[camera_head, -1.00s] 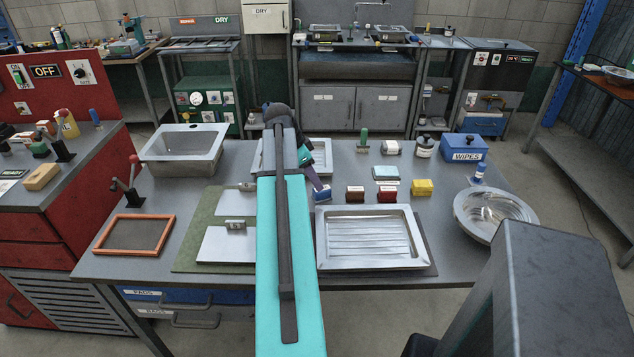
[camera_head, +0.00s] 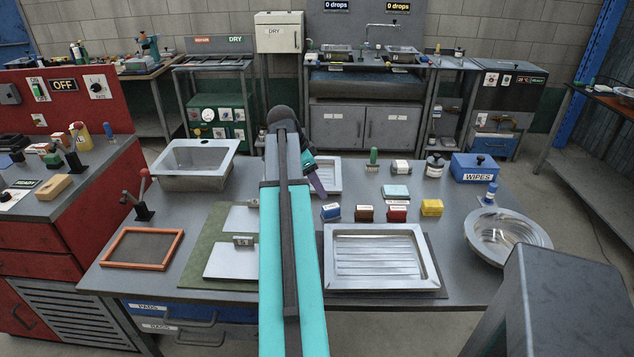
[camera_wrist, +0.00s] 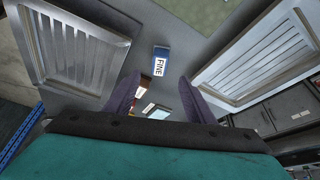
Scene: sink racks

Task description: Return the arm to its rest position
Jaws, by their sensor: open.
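My teal arm (camera_head: 291,250) reaches forward over the middle of the grey bench. My gripper (camera_wrist: 157,95) is open in the wrist view, with its two dark purple fingers apart and nothing held between them. In the head view one purple finger shows above and left of the small blue block (camera_head: 330,212), apart from it. The wrist view shows the same blue block (camera_wrist: 161,62), labelled FINE, lying beyond the fingertips. The other finger is hidden in the head view.
Brown, red and yellow blocks (camera_head: 431,207) stand in a row right of the blue one. A ribbed metal tray (camera_head: 433,258), a steel bowl (camera_head: 507,238), a blue WIPES box (camera_head: 473,167) and a metal basin (camera_head: 194,182) sit around the arm.

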